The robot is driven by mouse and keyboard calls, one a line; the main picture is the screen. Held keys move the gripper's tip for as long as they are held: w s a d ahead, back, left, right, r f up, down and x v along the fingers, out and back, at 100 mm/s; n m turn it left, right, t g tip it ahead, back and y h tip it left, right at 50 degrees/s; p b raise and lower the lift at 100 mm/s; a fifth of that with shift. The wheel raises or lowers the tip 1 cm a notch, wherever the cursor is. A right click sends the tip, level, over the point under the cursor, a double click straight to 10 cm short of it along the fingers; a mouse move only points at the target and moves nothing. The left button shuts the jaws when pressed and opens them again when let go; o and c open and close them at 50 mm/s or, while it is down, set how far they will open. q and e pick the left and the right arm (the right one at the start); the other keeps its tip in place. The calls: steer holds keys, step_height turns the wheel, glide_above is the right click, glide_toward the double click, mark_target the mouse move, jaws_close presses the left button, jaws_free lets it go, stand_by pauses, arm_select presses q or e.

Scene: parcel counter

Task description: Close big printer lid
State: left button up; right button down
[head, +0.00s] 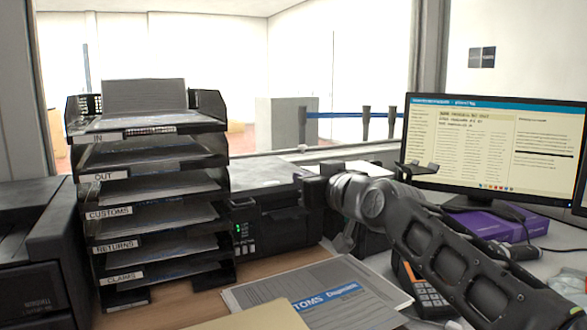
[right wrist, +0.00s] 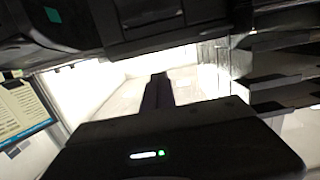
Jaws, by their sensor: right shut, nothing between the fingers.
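A black printer (head: 275,222) with a flat grey top (head: 255,174) stands behind the counter's middle, right of the letter trays. Its top looks lowered; my arm hides its right end. A larger dark printer (head: 35,255) is cut off at the left edge. Which one is the big printer is unclear. My right gripper (head: 314,187) is at the middle printer's right end, its fingertips hidden in the head view. In the right wrist view, its fingers (right wrist: 158,90) are together and empty, with a dark printer body (right wrist: 150,25) along the top. My left gripper is out of view.
A stack of labelled letter trays (head: 160,200) stands between the printers. A customs pad (head: 320,290) lies in front. A card terminal (head: 425,295), a monitor (head: 495,150) and a purple box (head: 500,222) are at right, around my arm.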

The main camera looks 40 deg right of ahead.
steer(key=shift+s+a+f, duration=0.15)
steer(key=shift+s+a, duration=0.05)
steer(key=shift+s, duration=0.4)
steer(key=shift+s+a+f, duration=0.1)
steer(key=shift+s+a, duration=0.1)
steer(key=shift+s, duration=0.35)
